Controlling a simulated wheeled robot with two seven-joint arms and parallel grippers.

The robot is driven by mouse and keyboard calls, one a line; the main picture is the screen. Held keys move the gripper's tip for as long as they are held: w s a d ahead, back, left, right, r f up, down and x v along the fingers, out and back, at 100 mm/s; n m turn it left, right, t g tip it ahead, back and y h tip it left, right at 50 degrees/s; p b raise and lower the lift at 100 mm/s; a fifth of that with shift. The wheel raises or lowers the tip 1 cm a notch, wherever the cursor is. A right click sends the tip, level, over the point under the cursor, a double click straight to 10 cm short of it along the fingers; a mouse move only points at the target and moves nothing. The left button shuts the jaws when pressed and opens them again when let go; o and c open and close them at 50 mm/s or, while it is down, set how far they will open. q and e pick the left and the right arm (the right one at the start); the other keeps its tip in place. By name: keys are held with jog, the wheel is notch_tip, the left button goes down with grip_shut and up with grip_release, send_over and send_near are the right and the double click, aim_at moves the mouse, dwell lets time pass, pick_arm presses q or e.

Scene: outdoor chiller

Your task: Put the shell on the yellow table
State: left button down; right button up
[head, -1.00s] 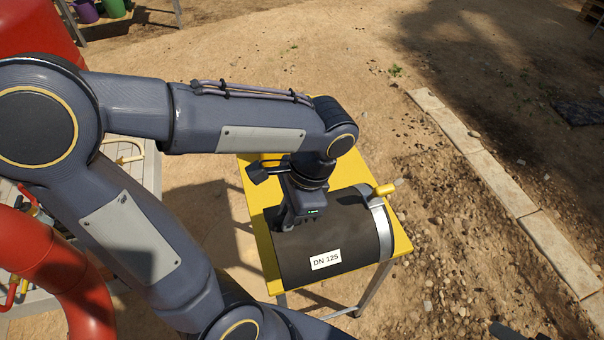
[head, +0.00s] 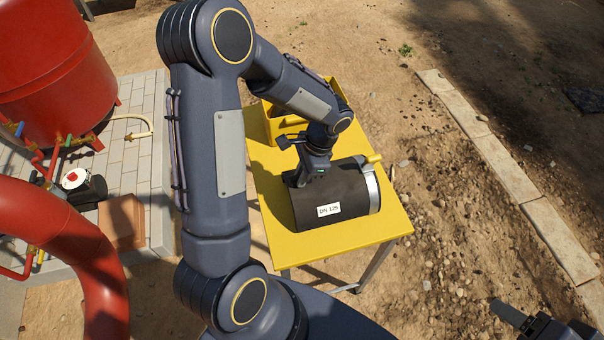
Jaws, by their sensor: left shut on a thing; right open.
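The shell (head: 342,192) is a dark half-cylinder labelled DN 125, with a silver band and a yellow handle at its right end. It is over the top of the yellow table (head: 350,236) and appears to rest on it. My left gripper (head: 299,180) is shut on the shell's left upper edge; its fingertips are partly hidden. My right gripper (head: 515,318) shows only in part at the bottom right, away from the table, and is open.
A yellow bin (head: 285,122) stands at the table's far edge, partly behind my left arm. A red tank (head: 50,70) and a thick red pipe (head: 75,245) are at the left. A stone kerb (head: 510,180) runs along the right. The table's front strip is bare.

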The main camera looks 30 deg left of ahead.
pick_arm(q)
jog(key=shift+f, duration=0.35)
jog(key=shift+f, duration=0.2)
jog(key=c, duration=1.4)
grip_release()
jog(key=shift+r, duration=0.2)
